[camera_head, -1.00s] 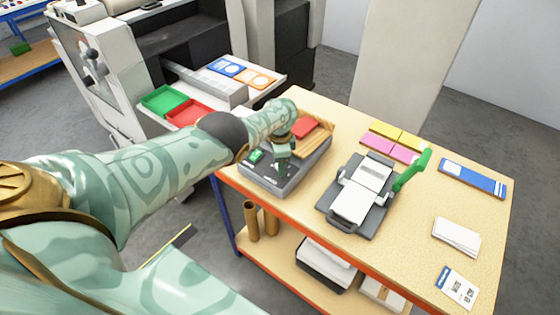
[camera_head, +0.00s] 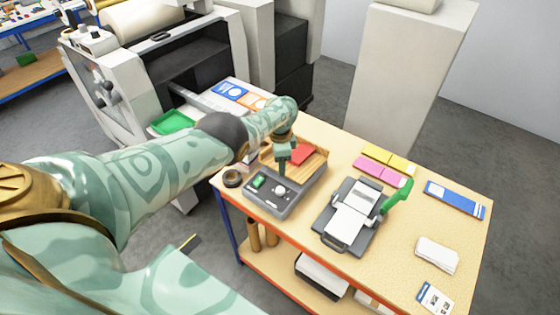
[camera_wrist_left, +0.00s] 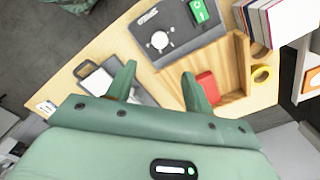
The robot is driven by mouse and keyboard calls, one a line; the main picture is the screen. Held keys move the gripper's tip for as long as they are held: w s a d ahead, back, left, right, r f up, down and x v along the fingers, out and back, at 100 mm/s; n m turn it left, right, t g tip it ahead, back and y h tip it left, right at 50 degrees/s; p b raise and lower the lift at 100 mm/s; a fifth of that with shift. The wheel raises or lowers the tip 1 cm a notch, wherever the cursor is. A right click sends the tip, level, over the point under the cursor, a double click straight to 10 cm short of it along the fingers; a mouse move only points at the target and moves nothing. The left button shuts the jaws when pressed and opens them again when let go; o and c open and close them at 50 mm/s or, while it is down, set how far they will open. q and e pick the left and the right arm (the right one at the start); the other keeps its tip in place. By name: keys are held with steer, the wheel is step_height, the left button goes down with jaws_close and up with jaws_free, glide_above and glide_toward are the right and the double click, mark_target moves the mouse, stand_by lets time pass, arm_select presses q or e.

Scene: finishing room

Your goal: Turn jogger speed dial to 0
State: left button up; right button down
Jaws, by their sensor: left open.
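The jogger is a grey box with a wooden tray (camera_head: 316,162) behind its front panel (camera_head: 292,203). Its white round speed dial (camera_head: 280,190) sits on the panel beside a green switch (camera_head: 259,182). The dial also shows in the left wrist view (camera_wrist_left: 159,40), clear of the fingers; I cannot read its setting. My left gripper (camera_head: 283,172) is open and empty, pointing down just behind the dial in the head view. In the wrist view its fingertips (camera_wrist_left: 158,72) are spread, apart from the dial. My right gripper is not in view.
A grey device with a green lever (camera_head: 397,196) stands right of the jogger. A tape roll (camera_head: 232,178) lies at its left. Pink and yellow pads (camera_head: 378,170), a blue-white box (camera_head: 454,199) and white paper (camera_head: 437,254) lie farther right. A red item (camera_head: 303,153) is in the tray.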

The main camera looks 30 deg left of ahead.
arm_select(q)
step_height(320, 180, up, 2)
steer(key=shift+p, duration=0.4)
stand_by(0.3)
